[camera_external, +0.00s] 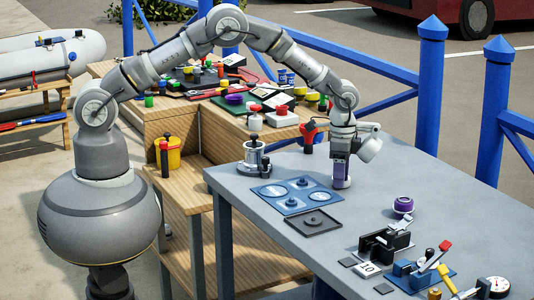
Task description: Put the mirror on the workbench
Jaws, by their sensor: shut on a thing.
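My gripper (341,178) reaches down over the grey table (420,190), close to its top, just right of a blue plate. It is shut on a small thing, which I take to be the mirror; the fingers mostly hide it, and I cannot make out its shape. I cannot tell whether it touches the tabletop. The grey table looks like the workbench; a wooden bench (187,190) with shelves stands to its left.
The blue plate (290,205) with round pieces and a dark square tray (313,222) lie left of my gripper. A purple ring (403,205), a black block (385,240) and clamps (425,268) are front right. The table's back right is clear.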

